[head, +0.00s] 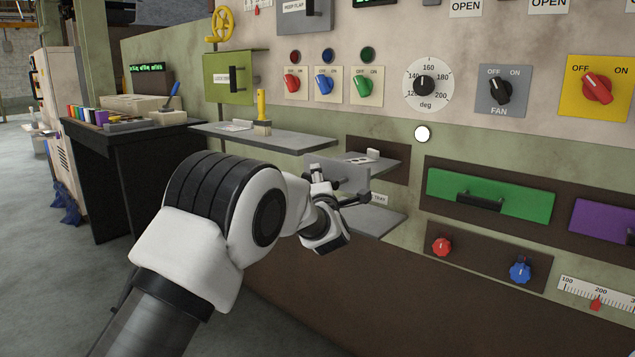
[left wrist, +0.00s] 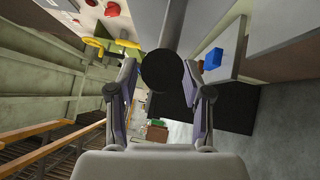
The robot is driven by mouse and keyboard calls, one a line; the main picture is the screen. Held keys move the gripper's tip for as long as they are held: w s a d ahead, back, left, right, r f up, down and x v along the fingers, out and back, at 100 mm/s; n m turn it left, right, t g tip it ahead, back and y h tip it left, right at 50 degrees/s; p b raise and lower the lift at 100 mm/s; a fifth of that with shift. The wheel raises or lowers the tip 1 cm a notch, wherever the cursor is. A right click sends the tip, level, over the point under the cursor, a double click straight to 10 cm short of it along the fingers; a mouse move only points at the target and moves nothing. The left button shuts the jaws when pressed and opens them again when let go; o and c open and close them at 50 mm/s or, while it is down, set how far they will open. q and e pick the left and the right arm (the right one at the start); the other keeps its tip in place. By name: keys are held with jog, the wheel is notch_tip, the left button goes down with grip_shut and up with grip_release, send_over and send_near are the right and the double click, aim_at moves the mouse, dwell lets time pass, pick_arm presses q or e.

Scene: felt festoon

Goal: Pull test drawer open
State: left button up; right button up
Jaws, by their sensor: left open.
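A grey drawer (head: 352,176) stands out from a brown recess (head: 374,147) in the panel, so it is open at least part way. A small pale object (head: 373,154) lies on it. No "test" label is readable on it. My left gripper (head: 342,186) is at the drawer's front, with its fingers apart. In the left wrist view, a black round piece (left wrist: 165,75), apparently the drawer's handle seen end-on, lies between the spread fingers (left wrist: 163,95). I cannot tell whether they touch it. My right gripper is not in view.
A grey shelf (head: 285,140) with a yellow-handled brush (head: 262,110) juts out at left. A lower grey tray (head: 382,221) sits under the drawer. Green (head: 525,200) and purple (head: 605,219) drawers are shut at right. A dark table (head: 95,150) stands at far left.

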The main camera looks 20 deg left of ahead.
pick_arm(q)
jog(key=v, duration=1.2)
